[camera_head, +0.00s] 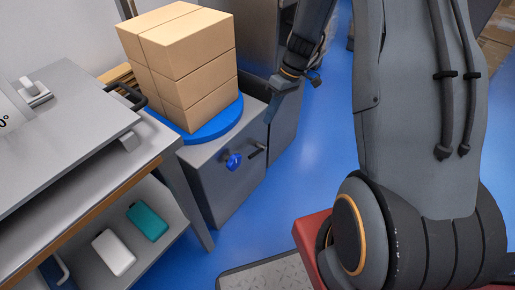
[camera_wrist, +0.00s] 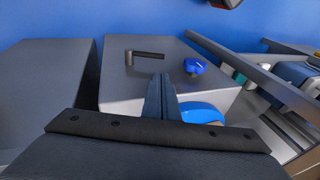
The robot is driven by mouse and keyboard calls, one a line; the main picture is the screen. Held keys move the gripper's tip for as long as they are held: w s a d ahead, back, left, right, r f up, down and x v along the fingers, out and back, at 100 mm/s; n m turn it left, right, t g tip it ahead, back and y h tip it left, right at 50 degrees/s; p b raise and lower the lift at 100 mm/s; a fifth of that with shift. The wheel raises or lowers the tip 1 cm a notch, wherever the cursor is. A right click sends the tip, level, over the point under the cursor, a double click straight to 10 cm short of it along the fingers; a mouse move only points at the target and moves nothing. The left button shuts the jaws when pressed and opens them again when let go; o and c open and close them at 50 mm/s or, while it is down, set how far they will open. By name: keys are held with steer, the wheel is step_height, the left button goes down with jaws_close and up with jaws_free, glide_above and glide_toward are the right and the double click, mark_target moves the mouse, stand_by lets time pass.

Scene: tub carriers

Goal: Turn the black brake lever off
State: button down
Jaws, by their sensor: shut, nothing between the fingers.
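The black brake lever (camera_head: 257,150) sticks out of the front of a grey cabinet (camera_head: 226,188), to the right of a blue knob (camera_head: 233,161). In the wrist view the black lever (camera_wrist: 149,53) lies roughly sideways, its grey pivot at its left end, with the blue knob (camera_wrist: 195,67) to its right. My gripper (camera_wrist: 160,78) is shut and empty, its fingers pointing towards the cabinet front, and its tips appear just below the lever in that picture. In the head view my gripper (camera_head: 270,117) is small and near the cabinet's top edge, apart from the lever.
Cardboard boxes (camera_head: 185,65) stand stacked on a blue round turntable (camera_head: 214,120) on the cabinet. A grey bench (camera_head: 70,130) stands at left, its lower shelf holding a white and a teal item (camera_head: 148,222). Another grey cabinet (camera_wrist: 45,85) stands beside it. Blue floor is clear in front.

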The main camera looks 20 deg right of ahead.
step_height(320, 180, down, 2)
steer(key=b, duration=0.3)
glide_toward(255, 153)
steer(key=x, duration=0.6)
steer(key=shift+a+f, duration=0.15)
steer(key=shift+a, duration=0.05)
steer(key=shift+d, duration=0.1)
